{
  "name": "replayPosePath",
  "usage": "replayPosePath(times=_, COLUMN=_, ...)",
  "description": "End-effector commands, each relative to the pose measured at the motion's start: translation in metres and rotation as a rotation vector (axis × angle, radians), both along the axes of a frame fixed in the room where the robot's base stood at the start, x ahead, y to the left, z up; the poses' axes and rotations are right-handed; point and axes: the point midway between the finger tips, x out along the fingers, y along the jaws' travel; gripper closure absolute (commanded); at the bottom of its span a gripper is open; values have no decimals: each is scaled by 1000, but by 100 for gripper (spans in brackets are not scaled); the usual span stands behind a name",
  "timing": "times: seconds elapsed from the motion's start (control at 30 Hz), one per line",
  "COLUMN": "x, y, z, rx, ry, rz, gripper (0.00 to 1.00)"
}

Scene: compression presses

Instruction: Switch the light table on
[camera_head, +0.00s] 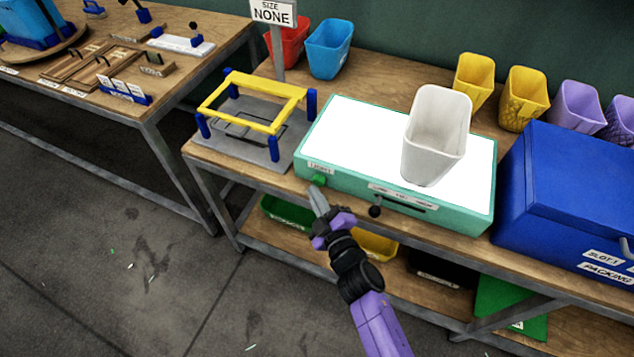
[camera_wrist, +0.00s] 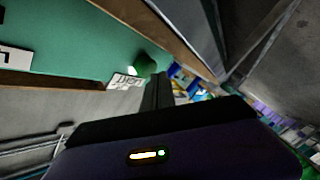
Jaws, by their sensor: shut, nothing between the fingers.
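The light table (camera_head: 345,185) is a teal box on the wooden bench, and its top is a bright, even white. A green button (camera_head: 318,180) sits at the left end of its front face, below a small label (camera_head: 320,168). The button (camera_wrist: 145,66) and label (camera_wrist: 127,81) also show in the wrist view. My gripper (camera_head: 316,192) is shut and empty, its fingertips just in front of and below the button. The fingers (camera_wrist: 158,90) point toward the button's area in the wrist view. I cannot tell whether they touch it.
A translucent white bin (camera_head: 437,135) stands on the light table. A dark knob (camera_head: 375,211) sticks out of its front. A yellow-framed press (camera_head: 255,105) stands to the left, a blue box (camera_head: 570,190) to the right.

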Motion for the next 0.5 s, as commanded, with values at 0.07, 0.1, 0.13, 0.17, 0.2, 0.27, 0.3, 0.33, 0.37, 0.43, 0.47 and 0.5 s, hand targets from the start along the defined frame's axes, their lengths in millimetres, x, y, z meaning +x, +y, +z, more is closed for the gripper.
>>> replayPosePath(times=0.07, x=0, y=0, z=0, rx=0, ry=0, rz=0, gripper=100)
replayPosePath(times=0.1, x=-1, y=0, z=0, rx=0, ry=0, rz=0, gripper=100)
replayPosePath(times=0.13, x=-2, y=1, z=-1, rx=0, ry=1, rz=1, gripper=100)
replayPosePath(times=0.17, x=-4, y=1, z=-1, rx=0, ry=1, rz=1, gripper=100)
replayPosePath(times=0.2, x=-6, y=2, z=-2, rx=0, ry=1, rz=1, gripper=100)
replayPosePath(times=0.27, x=-12, y=4, z=-3, rx=1, ry=1, rz=1, gripper=100)
replayPosePath(times=0.3, x=-15, y=6, z=-2, rx=1, ry=0, rz=2, gripper=100)
replayPosePath(times=0.33, x=-18, y=7, z=-2, rx=2, ry=1, rz=1, gripper=100)
replayPosePath(times=0.37, x=-20, y=7, z=-2, rx=0, ry=2, rz=1, gripper=100)
replayPosePath(times=0.43, x=-26, y=10, z=-3, rx=0, ry=0, rz=1, gripper=100)
replayPosePath(times=0.47, x=-29, y=10, z=-3, rx=0, ry=0, rz=1, gripper=100)
replayPosePath(times=0.5, x=-32, y=12, z=-3, rx=1, ry=1, rz=1, gripper=100)
